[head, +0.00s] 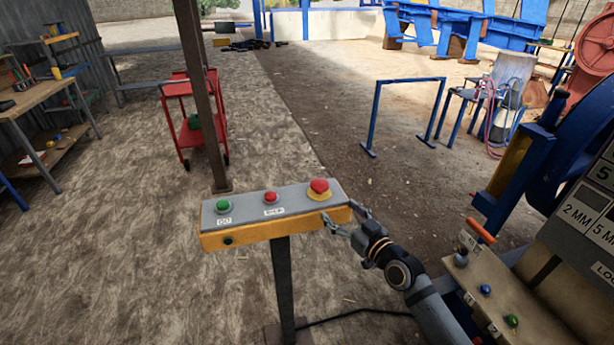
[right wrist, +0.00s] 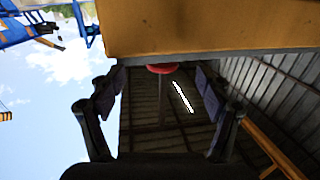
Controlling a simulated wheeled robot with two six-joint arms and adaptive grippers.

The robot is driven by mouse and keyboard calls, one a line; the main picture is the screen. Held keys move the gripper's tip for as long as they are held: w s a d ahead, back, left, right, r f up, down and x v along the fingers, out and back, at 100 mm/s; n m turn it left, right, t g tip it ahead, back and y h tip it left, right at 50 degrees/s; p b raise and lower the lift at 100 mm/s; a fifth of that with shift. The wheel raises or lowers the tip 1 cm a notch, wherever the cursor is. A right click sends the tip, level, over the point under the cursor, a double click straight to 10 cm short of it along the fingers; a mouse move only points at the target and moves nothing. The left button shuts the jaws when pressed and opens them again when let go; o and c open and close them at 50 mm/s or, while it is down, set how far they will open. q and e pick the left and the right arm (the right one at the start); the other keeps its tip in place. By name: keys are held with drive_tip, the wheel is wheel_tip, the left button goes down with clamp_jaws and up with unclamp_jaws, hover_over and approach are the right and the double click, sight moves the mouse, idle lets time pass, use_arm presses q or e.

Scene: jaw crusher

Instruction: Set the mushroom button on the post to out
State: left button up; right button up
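The control box (head: 250,240) has a grey top and a yellow-orange body and sits on a dark post (head: 284,290). The red mushroom button (head: 319,186) stands on a yellow collar at the right end of the box top. My right gripper (head: 343,216) is at the box's right front corner, below and slightly right of the button. In the right wrist view, the gripper (right wrist: 160,92) has its fingers wide apart, with nothing between the pads. A red rim, apparently the mushroom button (right wrist: 160,68), shows beyond the box edge between the fingers. My left gripper is out of view.
A green button (head: 223,206) and a small red button (head: 270,197) share the box top. A second panel (head: 500,300) with a lever and small buttons stands at lower right beside the blue machine. A brown column (head: 200,100) rises behind the box.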

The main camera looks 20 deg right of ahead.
sight(319, 186)
drive_tip(key=shift+a+r, duration=0.2)
drive_tip(key=shift+r, duration=0.8)
drive_tip(key=shift+s+r, duration=0.1)
drive_tip(key=shift+s, duration=0.05)
drive_tip(key=x, duration=1)
drive_tip(key=shift+a, duration=0.1)
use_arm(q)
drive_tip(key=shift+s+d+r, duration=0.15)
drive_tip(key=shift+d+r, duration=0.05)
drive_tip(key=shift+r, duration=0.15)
use_arm(e)
drive_tip(key=shift+c, duration=0.4)
